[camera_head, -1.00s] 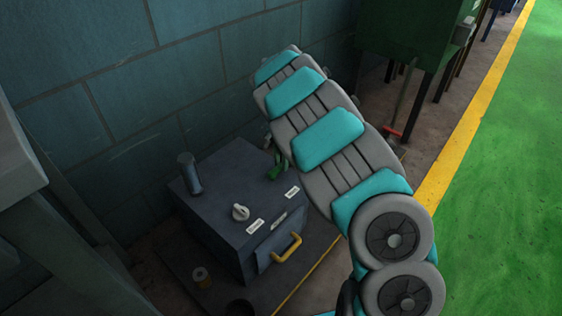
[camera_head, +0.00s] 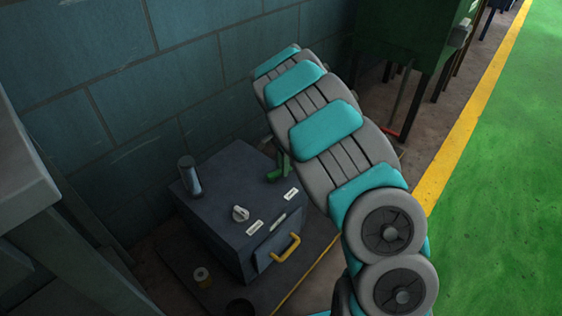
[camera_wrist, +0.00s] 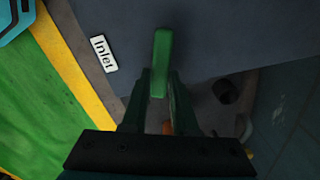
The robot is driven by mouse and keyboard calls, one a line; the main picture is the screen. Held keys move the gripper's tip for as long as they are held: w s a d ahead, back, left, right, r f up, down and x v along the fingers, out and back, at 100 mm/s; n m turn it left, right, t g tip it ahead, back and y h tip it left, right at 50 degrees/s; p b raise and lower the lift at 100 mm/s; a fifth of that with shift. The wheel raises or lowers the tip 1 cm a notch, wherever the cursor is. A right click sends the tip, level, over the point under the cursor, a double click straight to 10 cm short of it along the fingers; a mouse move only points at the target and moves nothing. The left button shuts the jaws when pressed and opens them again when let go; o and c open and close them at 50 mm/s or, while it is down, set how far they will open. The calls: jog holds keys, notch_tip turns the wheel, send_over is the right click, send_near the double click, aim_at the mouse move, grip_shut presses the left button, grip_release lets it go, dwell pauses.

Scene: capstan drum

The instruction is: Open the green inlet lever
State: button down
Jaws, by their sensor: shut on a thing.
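The green inlet lever (camera_wrist: 162,62) stands out from the dark blue-grey top of a box. My gripper (camera_wrist: 160,84) has one finger on each side of the lever and is shut on it. A white label reading "Inlet" (camera_wrist: 104,53) is on the box top to the left of the lever. In the head view the lever (camera_head: 276,174) shows as a small green piece at the box's right back edge. There, my own arm hides most of my gripper.
The box (camera_head: 217,207) carries a dark cylinder (camera_head: 190,175), a pale knob (camera_head: 240,213) and a yellow front handle (camera_head: 287,248). A block wall (camera_head: 130,110) stands close behind. A green cabinet (camera_head: 405,35) is at the back right. Green floor (camera_head: 500,180) is open on the right.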

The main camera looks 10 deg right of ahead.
jog(key=m+p, duration=0.1)
jog(key=m, duration=0.1)
jog(key=s+m, duration=0.1)
jog(key=shift+s+r+m+p, duration=0.15)
jog(key=shift+s+m+p, duration=0.05)
jog(key=shift+m+p, duration=0.2)
jog(key=m+p, duration=0.1)
jog(key=s+m, duration=0.1)
jog(key=m, duration=0.1)
jog(key=shift+s+m+p, duration=0.15)
jog(key=shift+m+p, duration=0.15)
jog(key=shift+p, duration=0.1)
jog(key=m+p, duration=0.1)
jog(key=m, duration=0.1)
jog(key=s+a+m+p, duration=0.1)
jog(key=m, duration=0.1)
jog(key=shift+s, duration=0.1)
jog(key=shift+s+a+m+p, duration=0.15)
jog(key=shift+m+p, duration=0.15)
jog(key=shift+m, duration=0.4)
jog(key=shift+s+a+m+p, duration=0.1)
jog(key=shift+m+p, duration=0.2)
jog(key=shift+m, duration=0.4)
jog(key=c, duration=0.7)
grip_release()
